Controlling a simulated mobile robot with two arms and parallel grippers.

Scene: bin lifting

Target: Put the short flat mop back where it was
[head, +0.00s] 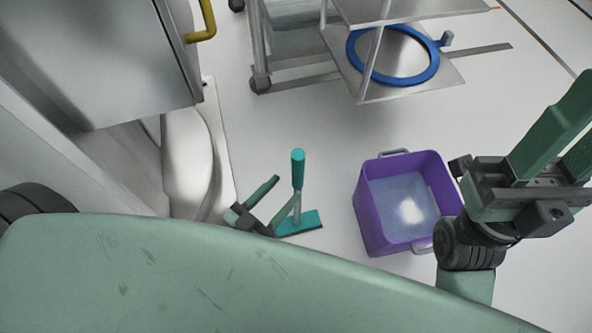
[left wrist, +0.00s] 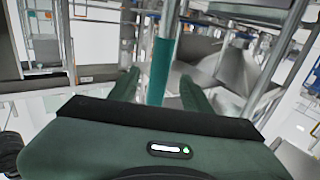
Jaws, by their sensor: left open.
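The short flat mop has a teal handle (head: 298,168) standing upright and a flat teal head (head: 303,223) on the floor. My left gripper (head: 287,186) is open, low beside the handle on its left. In the left wrist view, the handle (left wrist: 160,70) rises between the two spread fingers (left wrist: 160,88), with a gap on each side; I cannot tell how deep it sits between them. My right gripper (head: 580,112) is at the right edge, its fingers apart and nothing seen between them.
A purple bin (head: 368,215) with grey handles stands on the floor right of the mop, close to my right arm. A metal cart (head: 400,12) with a blue ring (head: 352,53) on its lower shelf is behind. A grey cabinet (head: 100,60) stands left. Floor between mop and cart is clear.

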